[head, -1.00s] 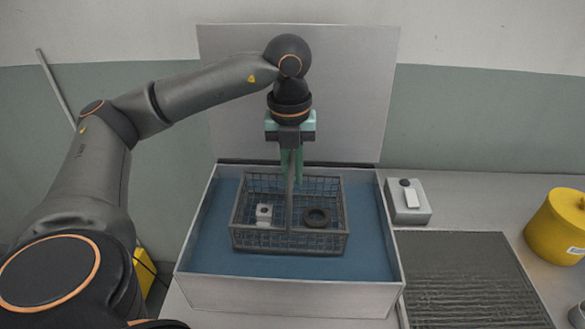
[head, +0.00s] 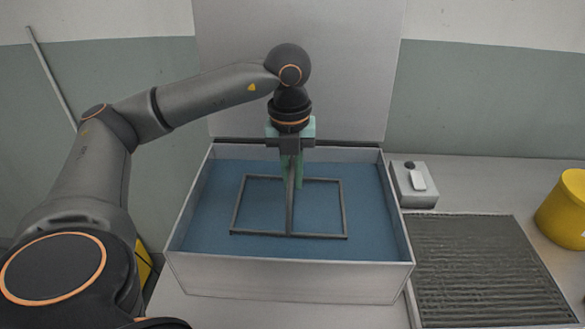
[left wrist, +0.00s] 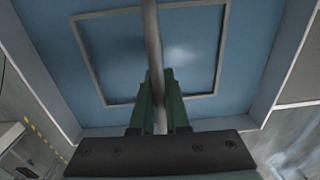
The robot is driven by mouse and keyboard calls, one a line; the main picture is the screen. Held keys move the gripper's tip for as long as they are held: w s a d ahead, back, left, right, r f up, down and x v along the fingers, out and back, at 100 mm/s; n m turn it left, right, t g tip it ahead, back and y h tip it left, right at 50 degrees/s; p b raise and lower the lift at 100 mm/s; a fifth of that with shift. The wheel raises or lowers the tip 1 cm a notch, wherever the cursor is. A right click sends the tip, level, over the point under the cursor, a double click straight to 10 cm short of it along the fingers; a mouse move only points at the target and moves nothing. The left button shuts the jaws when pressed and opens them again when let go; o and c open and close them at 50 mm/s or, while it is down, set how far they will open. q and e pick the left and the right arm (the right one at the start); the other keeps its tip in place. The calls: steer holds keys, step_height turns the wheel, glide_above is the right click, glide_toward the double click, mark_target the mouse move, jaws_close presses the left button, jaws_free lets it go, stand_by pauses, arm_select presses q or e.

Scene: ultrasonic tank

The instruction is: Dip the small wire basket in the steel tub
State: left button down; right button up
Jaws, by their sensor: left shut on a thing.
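The wire basket (head: 344,210) is down in the steel tub (head: 290,279). Only its dark rectangular rim and the handle bar across it show at the surface of the blue liquid (head: 370,215). Its mesh and the items in it are hidden below the liquid. My left gripper (head: 292,180) is above the middle of the basket, its green fingers shut on the handle. In the left wrist view the handle (left wrist: 153,50) runs between the fingers and the rim (left wrist: 217,50) frames blue liquid. My right gripper is not in view.
The tub's raised lid (head: 300,70) stands behind it. A small grey box with a switch (head: 414,186) is right of the tub. A ribbed dark mat (head: 490,265) lies at the right front, with a yellow container (head: 565,212) beyond it.

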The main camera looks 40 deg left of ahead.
arm_select(q)
step_height(320, 180, down, 4)
steer(key=shift+r+b, duration=0.2)
steer(key=shift+b, duration=1)
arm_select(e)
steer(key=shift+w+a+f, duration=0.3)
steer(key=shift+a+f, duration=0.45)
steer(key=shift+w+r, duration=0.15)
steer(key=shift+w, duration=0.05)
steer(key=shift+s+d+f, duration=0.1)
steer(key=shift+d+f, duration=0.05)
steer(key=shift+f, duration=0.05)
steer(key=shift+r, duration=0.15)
